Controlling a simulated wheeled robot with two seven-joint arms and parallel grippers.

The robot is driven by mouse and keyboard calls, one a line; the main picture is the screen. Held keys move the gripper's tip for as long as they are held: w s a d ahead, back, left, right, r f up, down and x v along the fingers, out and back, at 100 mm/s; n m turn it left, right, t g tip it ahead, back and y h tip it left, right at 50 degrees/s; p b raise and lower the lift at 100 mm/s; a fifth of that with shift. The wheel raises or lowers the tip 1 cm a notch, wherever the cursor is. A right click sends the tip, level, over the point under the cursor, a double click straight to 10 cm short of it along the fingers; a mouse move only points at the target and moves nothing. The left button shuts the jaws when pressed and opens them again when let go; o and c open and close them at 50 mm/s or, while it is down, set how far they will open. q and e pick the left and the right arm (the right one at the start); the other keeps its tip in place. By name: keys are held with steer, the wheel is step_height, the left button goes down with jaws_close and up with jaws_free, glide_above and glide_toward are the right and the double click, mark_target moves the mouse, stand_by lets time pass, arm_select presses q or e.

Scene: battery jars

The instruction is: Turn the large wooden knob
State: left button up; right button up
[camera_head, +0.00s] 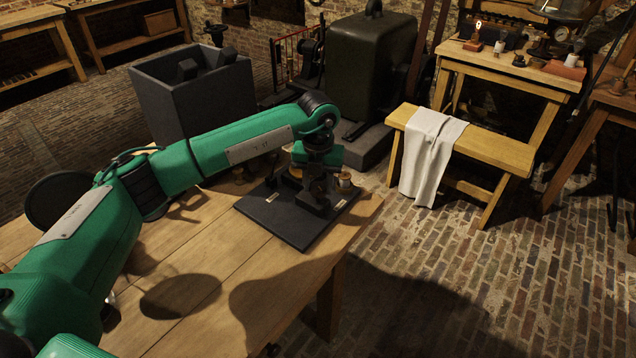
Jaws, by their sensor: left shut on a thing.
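My left arm reaches in from the left over the wooden table, and its gripper (319,196) points down at a dark slab (291,222) near the table's right end. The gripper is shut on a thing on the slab. That thing seems to be the large wooden knob, but the fingers and wrist hide nearly all of it, so its turn angle cannot be told. A small brass-coloured piece (344,180) stands just right of the gripper. Small pale labels (272,197) lie on the slab. My right gripper is not in view.
The wooden table (205,290) is mostly bare in front of the slab. A grey open bin (190,105) and a dark green cabinet (372,60) stand behind. A wooden bench (482,150) with a white cloth (430,150) stands right, with clear brick floor before it.

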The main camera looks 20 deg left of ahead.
mark_target(318, 186)
arm_select(q)
steer(key=shift+n, duration=0.7)
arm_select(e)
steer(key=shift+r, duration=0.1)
arm_select(q)
steer(key=o, duration=1)
steer(key=shift+r, duration=0.6)
step_height(318, 186, up, 13)
steer(key=shift+f+b, duration=0.15)
steer(key=shift+b, duration=0.35)
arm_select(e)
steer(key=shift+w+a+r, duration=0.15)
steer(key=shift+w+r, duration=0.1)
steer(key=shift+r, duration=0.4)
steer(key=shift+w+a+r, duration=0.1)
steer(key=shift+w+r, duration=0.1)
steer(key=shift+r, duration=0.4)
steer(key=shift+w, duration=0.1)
